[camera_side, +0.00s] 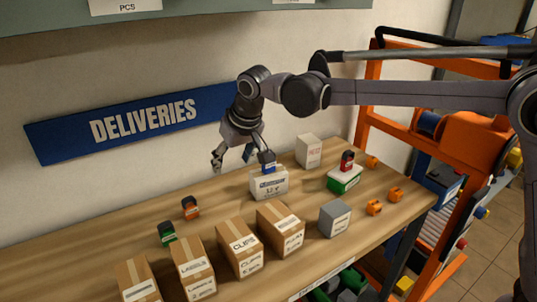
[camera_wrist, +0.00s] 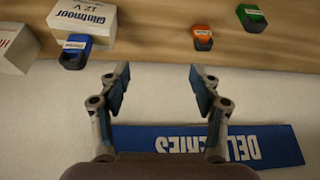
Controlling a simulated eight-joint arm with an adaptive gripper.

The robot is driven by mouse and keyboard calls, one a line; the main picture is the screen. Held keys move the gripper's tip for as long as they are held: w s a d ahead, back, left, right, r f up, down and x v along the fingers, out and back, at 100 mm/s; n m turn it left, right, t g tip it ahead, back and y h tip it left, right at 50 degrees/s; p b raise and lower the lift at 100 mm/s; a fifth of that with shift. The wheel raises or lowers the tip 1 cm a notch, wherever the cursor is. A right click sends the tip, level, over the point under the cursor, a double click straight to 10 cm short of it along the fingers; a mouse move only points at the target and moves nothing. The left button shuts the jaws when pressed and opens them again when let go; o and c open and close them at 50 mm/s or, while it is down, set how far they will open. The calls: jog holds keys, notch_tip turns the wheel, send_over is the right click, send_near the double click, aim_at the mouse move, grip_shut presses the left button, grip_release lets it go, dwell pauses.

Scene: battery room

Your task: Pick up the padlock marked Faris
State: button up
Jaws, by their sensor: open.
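None of the padlock labels can be read clearly enough to find Faris. A blue padlock (camera_side: 267,161) shows at the top or back edge of a white 12 V box (camera_side: 269,185); it also shows in the wrist view (camera_wrist: 75,51). A red padlock (camera_side: 347,160) sits on a green-and-white box (camera_side: 343,180). An orange padlock (camera_side: 190,208) and a green padlock (camera_side: 167,233) are on the table at left; both show in the wrist view, orange (camera_wrist: 202,38) and green (camera_wrist: 251,18). My gripper (camera_side: 233,156) is open and empty, above the table's wall side, left of the blue padlock.
Several cardboard boxes (camera_side: 239,247) line the table's front edge. A grey box (camera_side: 335,218), a white carton (camera_side: 308,151) and small orange items (camera_side: 374,207) stand at right. The blue DELIVERIES sign (camera_side: 130,124) is on the wall. The table's left back is fairly clear.

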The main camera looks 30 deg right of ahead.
send_near(190, 201)
jog(key=w+f, duration=0.1)
jog(key=x, duration=1.1)
jog(key=shift+s+f, duration=0.2)
jog(key=shift+f, duration=0.1)
jog(key=c, duration=1.3)
